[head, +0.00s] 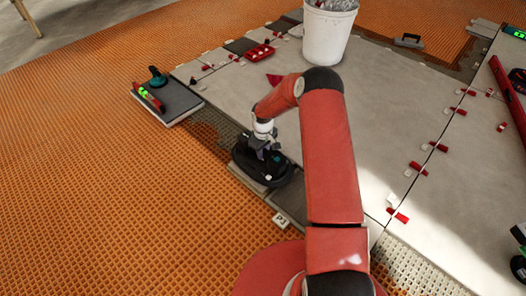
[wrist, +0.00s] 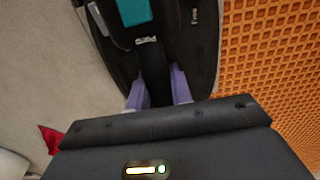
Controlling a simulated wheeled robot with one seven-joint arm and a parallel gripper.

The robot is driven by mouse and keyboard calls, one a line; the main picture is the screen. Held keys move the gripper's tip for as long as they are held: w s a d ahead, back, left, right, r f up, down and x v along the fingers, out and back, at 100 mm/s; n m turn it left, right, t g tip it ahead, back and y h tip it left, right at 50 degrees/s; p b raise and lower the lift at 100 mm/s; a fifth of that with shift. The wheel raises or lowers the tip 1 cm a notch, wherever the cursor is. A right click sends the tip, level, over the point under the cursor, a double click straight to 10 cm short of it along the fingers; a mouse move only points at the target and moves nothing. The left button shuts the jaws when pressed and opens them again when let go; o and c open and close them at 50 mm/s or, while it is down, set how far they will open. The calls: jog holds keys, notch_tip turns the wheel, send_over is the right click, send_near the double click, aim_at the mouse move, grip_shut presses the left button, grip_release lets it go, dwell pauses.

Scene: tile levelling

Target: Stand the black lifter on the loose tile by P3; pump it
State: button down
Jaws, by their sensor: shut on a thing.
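The black lifter (head: 259,168) is an oval black body with a teal part on top. It stands on or just above a grey tile beside the P3 marker (head: 281,221) in the head view; I cannot tell if it touches. My gripper (head: 264,146) is above it, shut on its handle. In the wrist view the lifter (wrist: 180,50) fills the upper middle, and my gripper's purple-grey fingertips (wrist: 158,88) sit on either side of the black handle. The loose tile (head: 284,197) shows only at its edges; the lifter hides much of it.
A grey tile stack (head: 170,104) with a level and a teal-topped tool is at the upper left. Red wedges and clips line the joints at right. The orange mat (head: 120,200) is clear at left.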

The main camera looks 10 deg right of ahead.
dwell(0.4)
jog(key=c, duration=1.2)
grip_release()
jog(key=shift+o, duration=0.2)
jog(key=shift+f, duration=0.1)
notch_tip(320, 180, up, 8)
jog(key=shift+f+p, duration=0.1)
jog(key=shift+p, duration=0.6)
